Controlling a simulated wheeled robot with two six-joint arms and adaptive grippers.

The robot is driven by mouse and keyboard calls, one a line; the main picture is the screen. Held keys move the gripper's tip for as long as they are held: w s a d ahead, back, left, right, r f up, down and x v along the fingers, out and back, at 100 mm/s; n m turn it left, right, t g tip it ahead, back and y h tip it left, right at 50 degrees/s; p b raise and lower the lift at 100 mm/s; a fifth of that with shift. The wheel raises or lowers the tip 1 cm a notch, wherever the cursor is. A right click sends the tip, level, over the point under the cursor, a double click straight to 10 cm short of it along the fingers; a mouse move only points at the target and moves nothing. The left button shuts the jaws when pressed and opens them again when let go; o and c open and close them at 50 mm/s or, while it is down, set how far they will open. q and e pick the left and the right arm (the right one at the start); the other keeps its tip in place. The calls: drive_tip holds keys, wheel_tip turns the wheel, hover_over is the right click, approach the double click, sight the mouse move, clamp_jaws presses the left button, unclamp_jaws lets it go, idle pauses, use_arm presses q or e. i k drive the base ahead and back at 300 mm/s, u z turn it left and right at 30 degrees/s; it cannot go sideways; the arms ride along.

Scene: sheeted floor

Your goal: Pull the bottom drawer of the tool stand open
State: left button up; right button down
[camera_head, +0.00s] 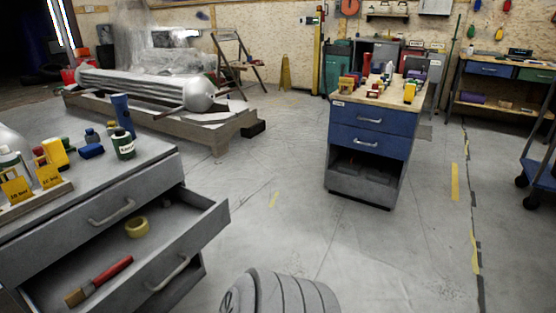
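A grey drawer stand (155,160) is at the left, cut off by the frame edge. Its upper drawer (75,222) is shut and has a bar handle (112,212). Its lower drawer (213,217) is pulled out, with a bar handle (168,274) on its front. A red-handled brush (105,278) and a yellow tape roll (136,227) lie in it. A blue stand (345,115) farther off has two shut drawers with handles above an open shelf. I cannot tell which stand is the task's tool stand. Neither gripper is in view.
Bottles and yellow tags crowd the grey stand's top. Small items stand on the blue stand's wooden top. A low wooden platform (190,135) carries a large metal cylinder behind. A blue cart (541,175) is at right. Clear floor (275,215) lies between the two stands.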

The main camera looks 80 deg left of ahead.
sight(182, 221)
drive_tip(key=z, duration=0.05)
drive_tip(key=i, duration=0.5)
drive_tip(key=u, duration=3.45)
